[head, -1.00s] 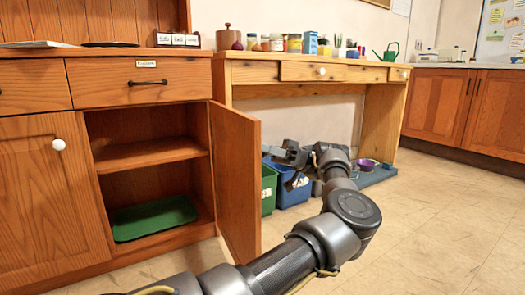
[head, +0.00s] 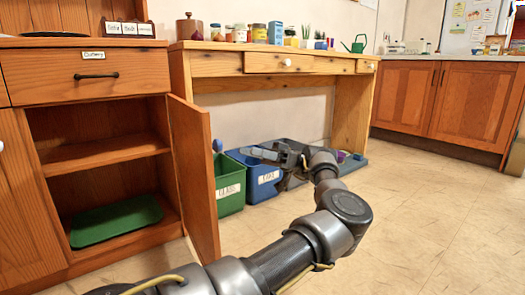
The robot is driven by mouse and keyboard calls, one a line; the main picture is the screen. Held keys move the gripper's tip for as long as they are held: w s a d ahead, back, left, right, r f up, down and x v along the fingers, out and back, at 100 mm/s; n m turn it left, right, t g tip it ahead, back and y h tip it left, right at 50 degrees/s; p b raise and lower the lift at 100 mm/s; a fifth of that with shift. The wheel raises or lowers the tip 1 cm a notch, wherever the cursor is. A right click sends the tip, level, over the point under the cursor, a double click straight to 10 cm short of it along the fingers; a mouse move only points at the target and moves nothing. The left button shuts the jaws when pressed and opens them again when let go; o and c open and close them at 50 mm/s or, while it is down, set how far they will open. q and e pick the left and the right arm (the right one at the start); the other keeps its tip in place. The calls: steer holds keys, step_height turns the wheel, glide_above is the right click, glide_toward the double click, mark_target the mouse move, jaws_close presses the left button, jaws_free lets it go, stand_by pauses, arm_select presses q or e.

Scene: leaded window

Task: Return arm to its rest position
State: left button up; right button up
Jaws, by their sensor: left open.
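My left arm (head: 343,206) reaches in from the bottom left, bends at a dark grey joint and stretches out low over the floor. My left gripper (head: 276,154) is at its far end, open, with nothing seen between its fingers. In the picture it overlaps the blue bin (head: 262,185); I cannot tell whether it touches it. My right gripper is not in view.
A cabinet with an open door (head: 196,180) stands at left, with a green tray (head: 115,220) inside. A green bin (head: 229,184) stands by the door. A wooden table (head: 215,65) holds jars and small items. The floor (head: 430,220) at right is clear.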

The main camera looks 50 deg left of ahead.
arm_select(q)
steer(key=shift+w+d+f, duration=0.1)
steer(key=shift+w+d, duration=0.05)
steer(key=shift+w, duration=0.25)
